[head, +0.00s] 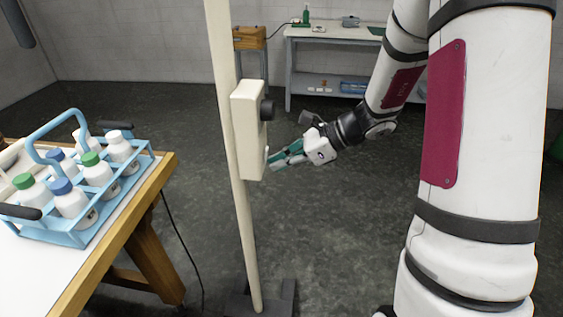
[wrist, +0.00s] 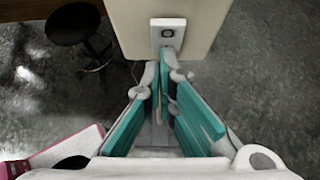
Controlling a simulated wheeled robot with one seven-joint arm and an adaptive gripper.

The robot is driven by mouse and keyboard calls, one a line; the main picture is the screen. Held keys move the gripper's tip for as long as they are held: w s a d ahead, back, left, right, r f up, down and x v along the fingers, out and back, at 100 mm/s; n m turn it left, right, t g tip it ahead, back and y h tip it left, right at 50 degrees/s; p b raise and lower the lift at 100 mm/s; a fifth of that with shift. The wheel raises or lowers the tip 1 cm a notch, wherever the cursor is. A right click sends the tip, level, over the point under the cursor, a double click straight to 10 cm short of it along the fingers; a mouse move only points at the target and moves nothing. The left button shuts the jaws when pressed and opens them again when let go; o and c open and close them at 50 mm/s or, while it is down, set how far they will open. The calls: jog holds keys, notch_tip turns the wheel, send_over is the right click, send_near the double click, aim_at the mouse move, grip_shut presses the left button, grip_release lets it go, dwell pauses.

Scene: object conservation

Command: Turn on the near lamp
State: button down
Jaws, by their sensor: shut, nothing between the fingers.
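A cream pole (head: 238,200) stands on a dark base, with a cream box (head: 246,130) fixed to it; its top is out of view, so no lamp head or light shows. In the wrist view the box (wrist: 200,14) carries a small pale switch plate (wrist: 168,33) with a dark round mark. My gripper (head: 270,161) is shut and empty at the box's lower right side. In the wrist view its fingertips (wrist: 165,60) sit just below the plate; I cannot tell whether they touch it.
A table (head: 155,190) at left holds a blue crate (head: 75,236) of white bottles. A workbench (head: 320,33) and a wooden stool (head: 250,36) stand at the back. A dark round seat (wrist: 73,22) shows in the wrist view. The floor around the pole is mostly open.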

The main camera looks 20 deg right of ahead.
jog(key=shift+r, duration=0.1)
jog(key=shift+r+p, duration=0.5)
jog(key=shift+r, duration=0.25)
jog(key=shift+s+d, duration=0.15)
jog(key=shift+d, duration=0.05)
jog(key=f+v, duration=0.1)
jog(key=v, duration=1.2)
jog(key=shift+s+d, duration=0.2)
jog(key=shift+d, duration=0.25)
jog(key=shift+f, duration=0.1)
